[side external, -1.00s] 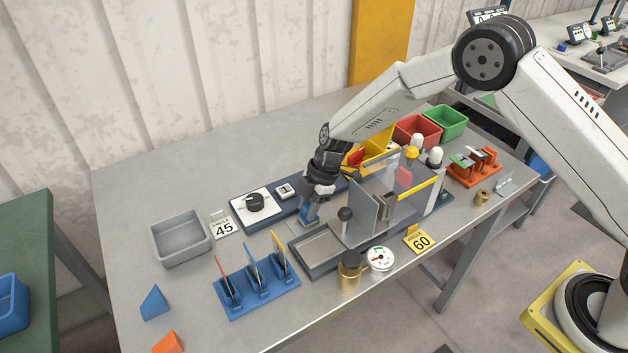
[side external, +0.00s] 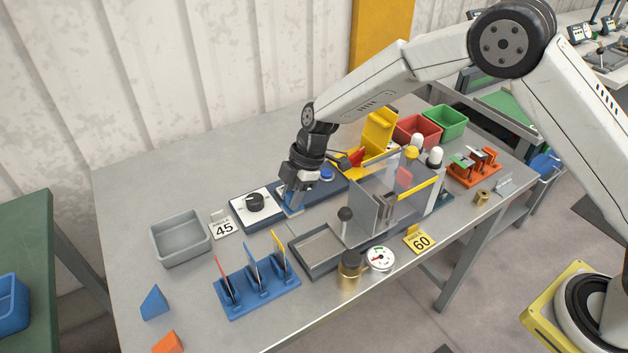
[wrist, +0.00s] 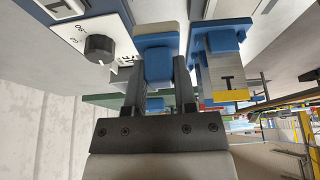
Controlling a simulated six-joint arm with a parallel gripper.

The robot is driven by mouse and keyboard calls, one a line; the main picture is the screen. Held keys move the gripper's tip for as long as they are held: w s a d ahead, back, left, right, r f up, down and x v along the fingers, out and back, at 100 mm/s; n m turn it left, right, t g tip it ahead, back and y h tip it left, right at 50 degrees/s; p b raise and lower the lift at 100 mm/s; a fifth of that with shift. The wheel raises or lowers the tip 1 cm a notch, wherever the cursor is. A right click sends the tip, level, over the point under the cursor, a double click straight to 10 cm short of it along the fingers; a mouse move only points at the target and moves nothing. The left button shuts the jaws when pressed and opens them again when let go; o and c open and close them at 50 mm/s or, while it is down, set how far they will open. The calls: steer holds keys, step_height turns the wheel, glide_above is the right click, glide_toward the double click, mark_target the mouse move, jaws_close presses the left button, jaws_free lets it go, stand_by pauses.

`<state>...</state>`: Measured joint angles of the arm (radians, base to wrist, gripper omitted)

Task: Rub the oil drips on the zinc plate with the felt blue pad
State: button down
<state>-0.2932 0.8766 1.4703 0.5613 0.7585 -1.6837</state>
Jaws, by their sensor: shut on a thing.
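My gripper (side external: 296,188) is shut on the blue pad (side external: 292,207), at the front edge of the dark blue control box. In the wrist view the blue pad (wrist: 158,62) sits between both dark fingers of my gripper (wrist: 158,78), with a paler layer at its far end. A flat grey sheet, which looks like the zinc plate (side external: 320,246), lies in a dark-framed bed in front of the bender. The pad is behind and left of this sheet, apart from it. I cannot make out oil drips on the sheet at this size.
The bender's clear guard (side external: 368,200) and a black-knobbed lever (side external: 345,216) stand right of my gripper. A control box with a black dial (side external: 254,202) is to the left. A grey tray (side external: 180,238), blue rack (side external: 258,290) and brass cylinder (side external: 349,272) stand nearby.

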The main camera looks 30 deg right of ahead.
steer(key=shift+r, duration=1.2)
steer(key=shift+s, duration=0.1)
